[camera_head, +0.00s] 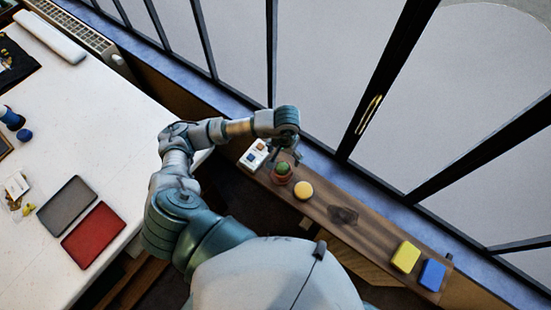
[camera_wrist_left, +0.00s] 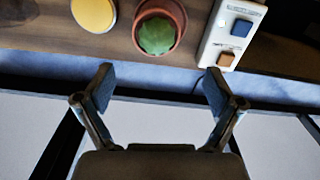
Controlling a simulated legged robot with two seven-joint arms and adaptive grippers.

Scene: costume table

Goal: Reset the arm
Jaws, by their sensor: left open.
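My left arm reaches out over the narrow wooden shelf (camera_head: 325,211) by the window. My left gripper (camera_head: 288,155) is at the arm's end, close to the small potted green plant (camera_head: 282,168). In the left wrist view the gripper (camera_wrist_left: 159,78) is open, with nothing between its two fingers. The pot (camera_wrist_left: 159,30) with the green plant is ahead of the fingers and apart from them. My right arm and gripper are not in view.
The shelf holds a white panel with buttons (camera_head: 254,155), a round yellow piece (camera_head: 303,190), a yellow block (camera_head: 405,257) and a blue block (camera_head: 432,274). A white table (camera_head: 70,120) at left bears a red pad (camera_head: 94,235) and a grey pad (camera_head: 66,206). Window bars stand behind.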

